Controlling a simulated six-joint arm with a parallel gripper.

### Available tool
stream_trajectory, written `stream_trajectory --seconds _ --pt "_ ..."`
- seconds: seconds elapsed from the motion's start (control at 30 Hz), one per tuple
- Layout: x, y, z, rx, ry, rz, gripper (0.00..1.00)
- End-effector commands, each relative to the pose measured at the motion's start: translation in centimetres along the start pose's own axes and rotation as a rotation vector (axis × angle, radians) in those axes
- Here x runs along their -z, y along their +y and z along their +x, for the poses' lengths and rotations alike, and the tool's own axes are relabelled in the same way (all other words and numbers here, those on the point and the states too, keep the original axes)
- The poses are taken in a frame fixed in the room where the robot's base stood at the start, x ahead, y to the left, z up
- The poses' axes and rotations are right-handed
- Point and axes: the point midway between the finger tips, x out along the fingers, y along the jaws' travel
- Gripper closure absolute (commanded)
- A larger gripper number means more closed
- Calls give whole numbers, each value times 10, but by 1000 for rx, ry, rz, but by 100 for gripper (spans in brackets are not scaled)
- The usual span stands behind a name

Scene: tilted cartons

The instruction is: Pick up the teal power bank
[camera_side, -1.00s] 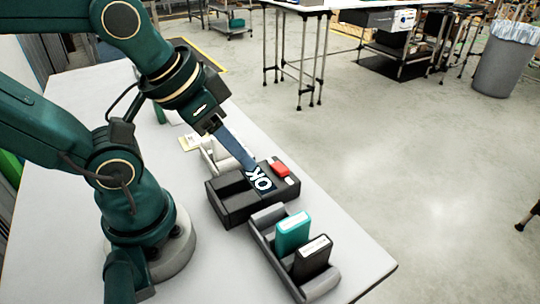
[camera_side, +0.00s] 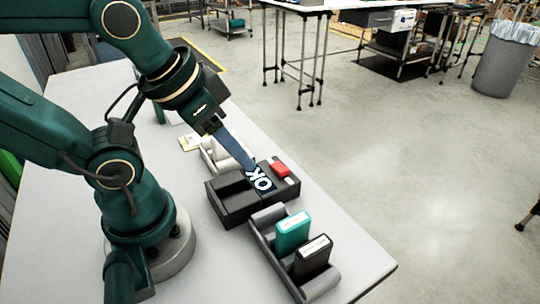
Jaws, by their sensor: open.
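The teal power bank (camera_side: 292,234) stands upright, slightly tilted, in a grey tilted carton (camera_side: 262,236) near the front right of the table. A black power bank (camera_side: 312,258) stands beside it in the same carton. My gripper (camera_side: 262,182) reaches down over the black carton (camera_side: 232,207) behind the grey one. It is up and left of the teal power bank, apart from it. The lower part of the teal power bank is hidden by the carton and the black power bank.
The black carton holds a red item (camera_side: 280,169) and a small white item (camera_side: 289,181). A pale carton (camera_side: 216,160) stands behind it, partly hidden by my gripper. The table's right edge runs close beside the cartons. The table front (camera_side: 225,275) is clear.

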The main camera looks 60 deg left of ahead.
Motion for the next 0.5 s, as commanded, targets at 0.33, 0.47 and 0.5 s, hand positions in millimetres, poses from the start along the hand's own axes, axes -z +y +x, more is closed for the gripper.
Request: stream_trajectory --seconds 0.33,0.47,0.5 --pt "28 20 -20 -21 -168 -135 55" --pt "40 40 -17 -20 -277 -130 55" --pt "42 46 -15 -18 -310 -123 55"
